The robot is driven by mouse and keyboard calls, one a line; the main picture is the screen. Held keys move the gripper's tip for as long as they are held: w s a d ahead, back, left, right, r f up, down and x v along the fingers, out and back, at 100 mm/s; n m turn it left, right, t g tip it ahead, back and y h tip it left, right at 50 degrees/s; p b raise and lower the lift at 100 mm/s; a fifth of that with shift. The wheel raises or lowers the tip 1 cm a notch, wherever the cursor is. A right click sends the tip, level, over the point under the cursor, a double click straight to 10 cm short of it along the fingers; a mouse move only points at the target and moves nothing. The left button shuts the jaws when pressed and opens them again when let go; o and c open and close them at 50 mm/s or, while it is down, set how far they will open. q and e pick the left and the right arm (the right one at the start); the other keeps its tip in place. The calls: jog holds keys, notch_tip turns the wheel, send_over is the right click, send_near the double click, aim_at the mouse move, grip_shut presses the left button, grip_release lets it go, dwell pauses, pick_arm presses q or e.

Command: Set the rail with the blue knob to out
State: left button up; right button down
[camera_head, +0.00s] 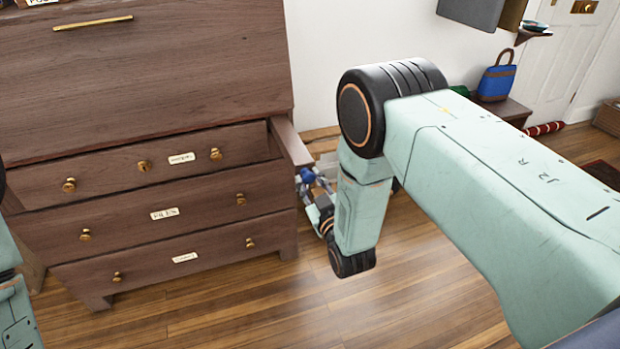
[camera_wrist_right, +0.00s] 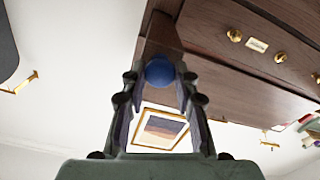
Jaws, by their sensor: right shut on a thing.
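The blue knob (camera_head: 307,175) is at the front end of a wooden rail (camera_head: 291,143) at the right side of the desk. The rail sticks out past the drawer fronts. My right gripper (camera_head: 312,182) is shut on the blue knob, and my own forearm hides part of the hand. In the right wrist view the blue knob (camera_wrist_right: 159,72) sits between the fingertips, with the brown rail (camera_wrist_right: 161,35) behind it. My left gripper is not in view; only part of my left arm shows at the left edge.
The brown desk has a closed slanted front (camera_head: 150,75) above labelled drawers (camera_head: 165,212) with brass knobs. A side table (camera_head: 503,108) with a blue bag (camera_head: 496,78) stands behind my right arm. The wooden floor (camera_head: 230,310) before the desk is clear.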

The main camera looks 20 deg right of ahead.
jog(key=shift+s+f, duration=0.25)
jog(key=shift+f, duration=0.1)
jog(key=c, duration=1.4)
grip_release()
jog(key=shift+s, duration=0.1)
jog(key=shift+o, duration=0.6)
jog(key=shift+r, duration=0.25)
jog(key=s, duration=1.2)
jog(key=shift+d, duration=0.25)
